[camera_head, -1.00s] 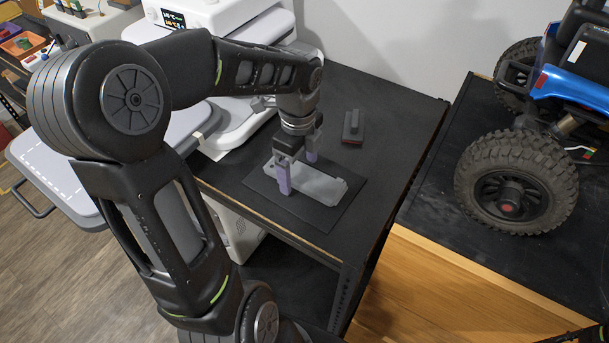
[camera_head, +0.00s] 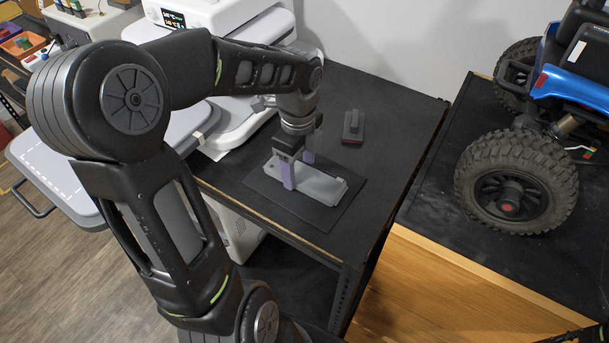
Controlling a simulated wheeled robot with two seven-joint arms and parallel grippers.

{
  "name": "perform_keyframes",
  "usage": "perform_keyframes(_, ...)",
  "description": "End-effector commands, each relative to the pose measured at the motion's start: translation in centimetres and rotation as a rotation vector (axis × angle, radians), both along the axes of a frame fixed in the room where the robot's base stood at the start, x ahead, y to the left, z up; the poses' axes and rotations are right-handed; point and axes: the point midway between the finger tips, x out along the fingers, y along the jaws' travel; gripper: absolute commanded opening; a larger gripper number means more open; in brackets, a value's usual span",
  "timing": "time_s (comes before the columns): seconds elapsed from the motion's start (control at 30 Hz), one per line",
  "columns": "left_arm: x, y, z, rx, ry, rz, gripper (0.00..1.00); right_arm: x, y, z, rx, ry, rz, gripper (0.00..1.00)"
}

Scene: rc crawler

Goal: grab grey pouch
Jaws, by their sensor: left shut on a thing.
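The grey pouch (camera_head: 322,187) is a flat, long grey piece on a dark mat (camera_head: 318,213) on the black side table. My left gripper (camera_head: 298,171) points down over the pouch's left part. Its two purple-grey fingers are closed in on the pouch's long sides, one at the near side and one at the far side. The pouch appears to be at or close to the mat; I cannot tell whether it is lifted. The far finger is partly hidden behind the pouch and gripper.
A black block with a red edge (camera_head: 353,126) lies on the black table (camera_head: 385,115) behind the mat. A white machine (camera_head: 215,15) stands at the back left. A blue crawler with a big tyre (camera_head: 516,182) stands at right on another surface.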

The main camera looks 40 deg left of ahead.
Motion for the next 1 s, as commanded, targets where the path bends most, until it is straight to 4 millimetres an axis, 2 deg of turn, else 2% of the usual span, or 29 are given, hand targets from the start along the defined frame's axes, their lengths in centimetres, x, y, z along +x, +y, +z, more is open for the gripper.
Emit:
perform_keyframes(0.37,0.1,0.0,0.5,0.001,-0.002,0.0,0.21,0.0,0.0,-0.1,0.0,0.0,0.0,0.36)
perform_keyframes(0.57,0.1,0.0,3.3,0.003,-0.006,0.0,0.21,0.0,0.0,-0.4,0.001,-0.001,0.001,0.36)
perform_keyframes(0.8,0.1,0.0,7.9,0.002,-0.005,-0.001,0.21,0.1,0.0,-0.7,0.002,-0.003,0.001,0.36)
perform_keyframes(1.0,0.0,0.0,9.9,0.0,-0.001,0.0,0.21,0.1,0.1,-0.8,0.003,-0.003,0.001,0.36)
